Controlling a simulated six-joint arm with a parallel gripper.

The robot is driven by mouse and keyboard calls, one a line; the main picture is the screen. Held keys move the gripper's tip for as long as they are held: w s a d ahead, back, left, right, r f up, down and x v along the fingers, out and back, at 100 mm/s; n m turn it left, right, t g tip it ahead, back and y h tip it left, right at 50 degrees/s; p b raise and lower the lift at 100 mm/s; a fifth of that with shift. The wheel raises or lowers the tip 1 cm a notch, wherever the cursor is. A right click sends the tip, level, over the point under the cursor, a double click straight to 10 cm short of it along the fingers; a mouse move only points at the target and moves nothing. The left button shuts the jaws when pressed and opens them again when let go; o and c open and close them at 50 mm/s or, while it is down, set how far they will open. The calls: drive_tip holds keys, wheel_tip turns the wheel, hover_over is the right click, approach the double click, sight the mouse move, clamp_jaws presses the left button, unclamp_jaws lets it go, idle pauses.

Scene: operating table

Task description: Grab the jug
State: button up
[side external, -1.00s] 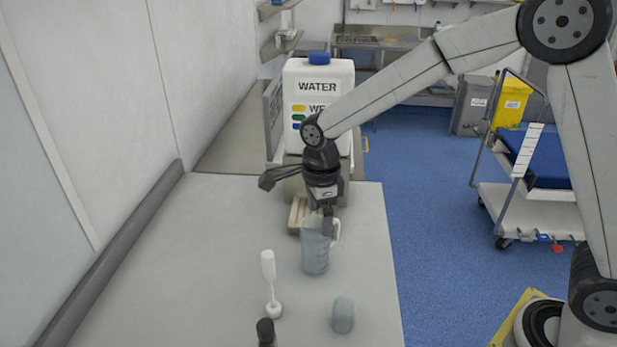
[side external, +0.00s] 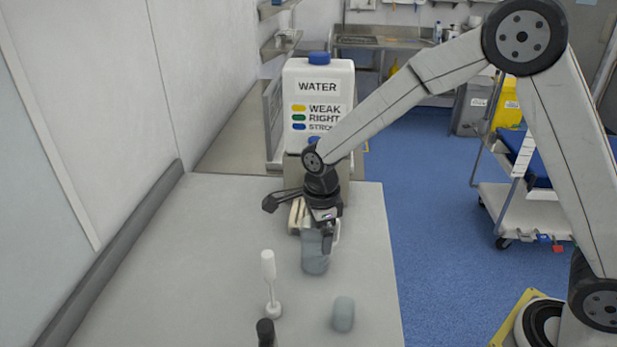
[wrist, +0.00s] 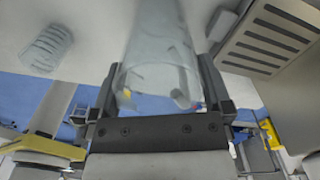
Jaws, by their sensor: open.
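The jug (side external: 314,262) is a clear grey, see-through vessel standing on the pale table, with a light handle on its right side. My gripper (side external: 327,240) is at the jug's upper part and hides some of its rim. In the wrist view the jug (wrist: 160,45) fills the space ahead of the jaws. The fingers of my gripper (wrist: 158,88) are apart, one on each side of the jug's near end. I cannot tell whether either finger touches it.
A white water dispenser (side external: 317,90) stands behind the jug. In front are a white upright brush-like item (side external: 269,280), a grey-green cup (side external: 343,314) and a dark-topped item (side external: 265,331). The table (side external: 190,260) is clear on the left. A trolley (side external: 520,205) stands on the blue floor.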

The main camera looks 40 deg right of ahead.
drive_tip(key=c, duration=1.1)
drive_tip(key=shift+r, duration=0.2)
drive_tip(key=s+d+r, duration=0.2)
drive_tip(key=s+r, duration=1)
drive_tip(key=s, duration=0.1)
drive_tip(key=shift+s+d+r, duration=0.2)
drive_tip(key=shift+s+r, duration=0.15)
